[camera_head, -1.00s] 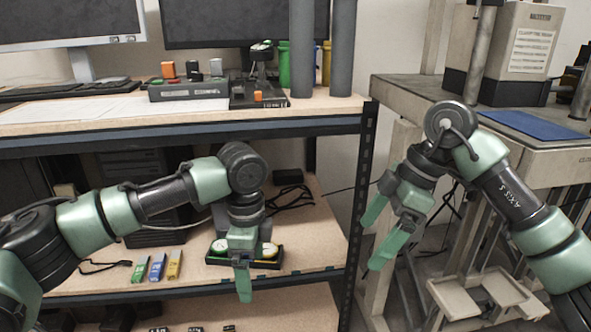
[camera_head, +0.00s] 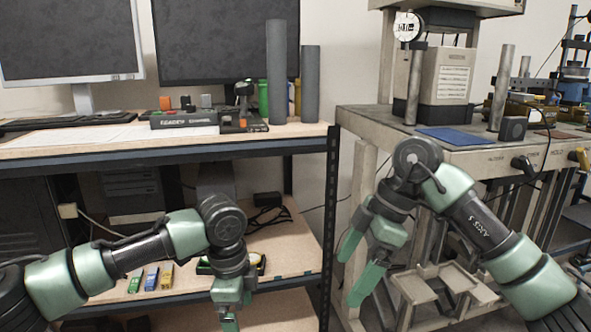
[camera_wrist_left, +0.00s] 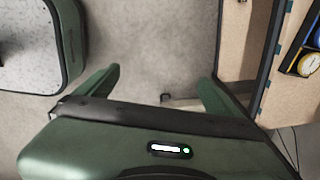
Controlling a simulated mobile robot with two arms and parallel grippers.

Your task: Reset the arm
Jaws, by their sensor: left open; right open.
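My right gripper (camera_head: 358,267) is open and empty, with its fingers pointing down in front of the metal workbench's left side. My left arm reaches in from the left in the head view, and its gripper (camera_head: 230,318) hangs down in front of the shelf at the bottom edge, its fingertips partly cut off. In the left wrist view the left gripper (camera_wrist_left: 160,85) is open, with bare floor between its fingers and nothing held.
The wooden shelf (camera_head: 90,145) holds monitors, a keyboard and a black device (camera_head: 185,118). Several coloured boxes (camera_head: 150,278) lie on its lower board. The metal workbench (camera_head: 375,128) with a blue mat (camera_head: 455,136) stands right. Bare floor (camera_wrist_left: 150,40) lies under the left gripper.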

